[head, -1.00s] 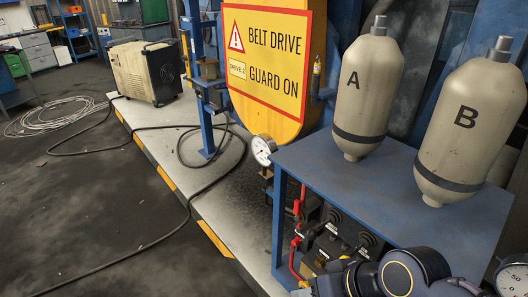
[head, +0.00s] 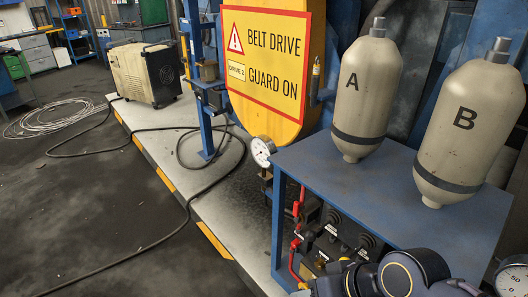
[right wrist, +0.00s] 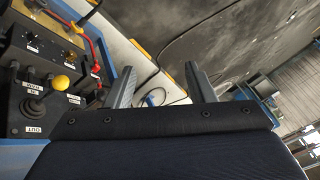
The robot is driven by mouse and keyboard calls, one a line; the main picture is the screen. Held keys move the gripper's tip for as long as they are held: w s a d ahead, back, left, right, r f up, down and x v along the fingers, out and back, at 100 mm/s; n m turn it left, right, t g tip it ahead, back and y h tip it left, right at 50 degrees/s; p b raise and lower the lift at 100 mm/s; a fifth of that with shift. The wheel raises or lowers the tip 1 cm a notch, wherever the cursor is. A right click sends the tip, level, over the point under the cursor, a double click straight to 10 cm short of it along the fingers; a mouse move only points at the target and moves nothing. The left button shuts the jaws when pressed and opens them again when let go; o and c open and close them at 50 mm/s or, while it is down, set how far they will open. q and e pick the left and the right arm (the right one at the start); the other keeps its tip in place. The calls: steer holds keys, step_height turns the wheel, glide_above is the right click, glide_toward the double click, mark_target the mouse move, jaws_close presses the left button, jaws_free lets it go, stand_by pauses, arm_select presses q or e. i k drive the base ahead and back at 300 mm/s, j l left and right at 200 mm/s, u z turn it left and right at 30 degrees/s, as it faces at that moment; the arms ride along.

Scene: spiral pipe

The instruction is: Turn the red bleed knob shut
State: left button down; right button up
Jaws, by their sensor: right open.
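Red parts show at the left side of the control panel under the blue table in the head view: a small red piece (head: 296,244) that may be the bleed knob, with a red pipe (head: 293,266) below it. In the right wrist view a red pipe (right wrist: 98,48) runs down the panel's right edge; I cannot make out the knob there for certain. My right gripper (right wrist: 160,70) is open and empty, its two fingers apart, to the right of the panel and red pipe. In the head view only my dark right arm shows clearly, at the bottom. My left gripper is not in view.
Cylinders A (head: 364,95) and B (head: 466,130) stand on the blue table (head: 300,160). A dial gauge (head: 262,151) is at its left corner.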

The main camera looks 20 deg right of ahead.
mark_target(296, 243)
steer(key=z, duration=1.65)
